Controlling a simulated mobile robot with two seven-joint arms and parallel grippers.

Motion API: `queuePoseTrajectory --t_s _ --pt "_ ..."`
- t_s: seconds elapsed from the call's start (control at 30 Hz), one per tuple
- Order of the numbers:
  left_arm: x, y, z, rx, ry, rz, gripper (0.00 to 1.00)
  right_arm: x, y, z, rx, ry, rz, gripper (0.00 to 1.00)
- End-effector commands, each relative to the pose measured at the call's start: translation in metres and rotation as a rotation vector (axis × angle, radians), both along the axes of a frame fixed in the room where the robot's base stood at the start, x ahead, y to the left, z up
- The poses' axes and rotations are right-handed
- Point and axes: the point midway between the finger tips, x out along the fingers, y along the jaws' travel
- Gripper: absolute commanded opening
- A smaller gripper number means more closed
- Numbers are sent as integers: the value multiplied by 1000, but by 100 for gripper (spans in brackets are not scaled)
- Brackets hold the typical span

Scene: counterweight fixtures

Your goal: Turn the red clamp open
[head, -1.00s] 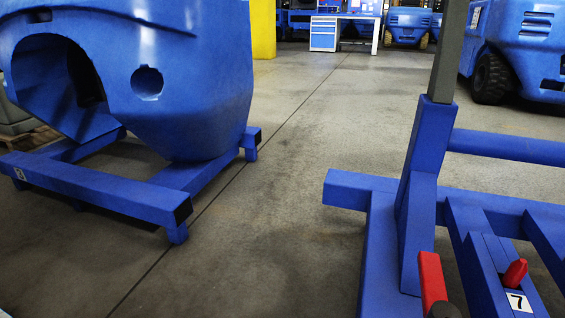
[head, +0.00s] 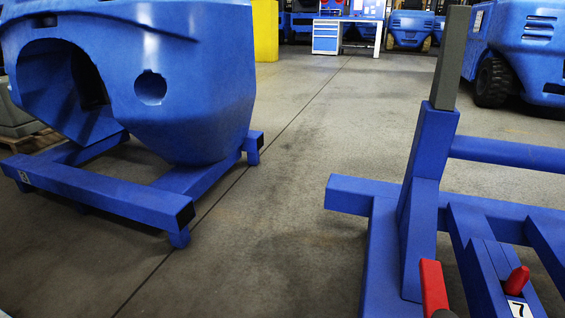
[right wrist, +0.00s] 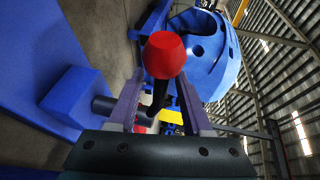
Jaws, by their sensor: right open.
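In the head view a red block-like part (head: 433,285) stands at the bottom of the blue frame, with a dark rounded end beside it cut off by the picture's edge. A red pin (head: 517,281) sits above a label "7" to its right. I cannot tell which of these is the clamp. In the right wrist view a round red knob (right wrist: 164,55) on a black stem stands between the fingers of my right gripper (right wrist: 159,84). The fingers are open, one on each side. I cannot tell whether they touch it. My left gripper is not in view.
A blue frame (head: 375,260) with an upright grey-topped post (head: 450,75) fills the right. A large blue counterweight (head: 200,70) rests on a blue stand (head: 110,195) at the left. Open floor (head: 265,215) lies between. A workbench (head: 326,37) and forklifts are far back.

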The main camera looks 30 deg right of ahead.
Motion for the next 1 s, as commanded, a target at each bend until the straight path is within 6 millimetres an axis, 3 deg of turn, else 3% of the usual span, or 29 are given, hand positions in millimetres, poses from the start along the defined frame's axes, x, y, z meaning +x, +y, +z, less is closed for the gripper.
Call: queuePoseTrajectory --t_s 0.2,0.4,1.0 --pt "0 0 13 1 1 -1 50 -44 -11 11 0 5 0 50" --pt "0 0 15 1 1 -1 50 -66 -17 14 0 2 0 50" --pt "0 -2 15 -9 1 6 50 -69 -18 15 0 0 0 50"
